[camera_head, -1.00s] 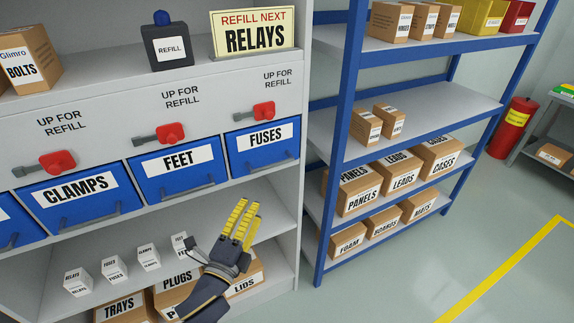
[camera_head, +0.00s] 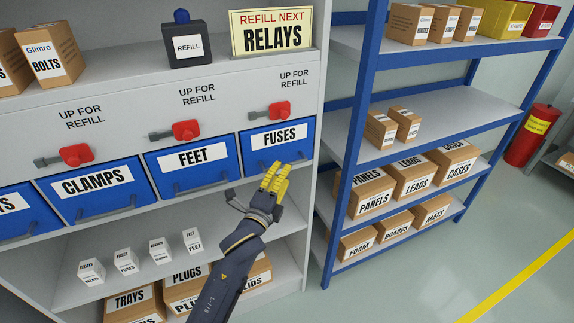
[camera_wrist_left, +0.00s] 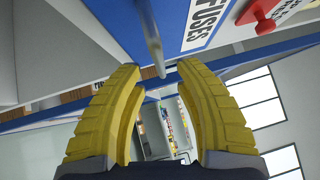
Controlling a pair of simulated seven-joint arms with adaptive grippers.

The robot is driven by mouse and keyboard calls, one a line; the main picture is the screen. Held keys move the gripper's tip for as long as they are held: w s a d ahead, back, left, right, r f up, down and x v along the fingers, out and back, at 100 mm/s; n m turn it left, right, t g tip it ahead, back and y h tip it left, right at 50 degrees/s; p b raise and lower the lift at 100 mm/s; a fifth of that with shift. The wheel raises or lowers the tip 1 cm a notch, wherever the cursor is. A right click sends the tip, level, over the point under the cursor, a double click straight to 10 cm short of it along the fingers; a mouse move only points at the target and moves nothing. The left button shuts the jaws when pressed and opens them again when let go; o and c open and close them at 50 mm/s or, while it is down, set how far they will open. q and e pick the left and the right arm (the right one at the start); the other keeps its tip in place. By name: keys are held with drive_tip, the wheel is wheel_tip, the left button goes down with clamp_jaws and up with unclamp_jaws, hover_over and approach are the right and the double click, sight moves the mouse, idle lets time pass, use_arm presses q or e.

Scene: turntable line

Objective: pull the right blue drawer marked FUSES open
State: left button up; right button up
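The blue FUSES drawer (camera_head: 258,151) is the rightmost in the drawer row and sits shut, flush with its neighbours. Its white label and part of its blue front also show in the left wrist view (camera_wrist_left: 178,22). Its grey bar handle (camera_wrist_left: 151,38) shows there just beyond my fingertips, in line with the gap between them. My left gripper (camera_head: 274,170) is open, its yellow fingers pointing up at the drawer's lower edge, where they hide part of the handle. In the left wrist view the fingers (camera_wrist_left: 162,70) are apart with nothing gripped. My right gripper is out of view.
The FEET drawer (camera_head: 217,176) and CLAMPS drawer (camera_head: 60,200) stand shut to the left. Red levers, one of them (camera_head: 279,110) over FUSES, sit above the drawers. Small boxes stand on the shelf below (camera_head: 150,275). A blue-framed rack (camera_head: 362,110) stands to the right.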

use_arm(q)
drive_tip(key=shift+x, duration=2.15)
clamp_jaws()
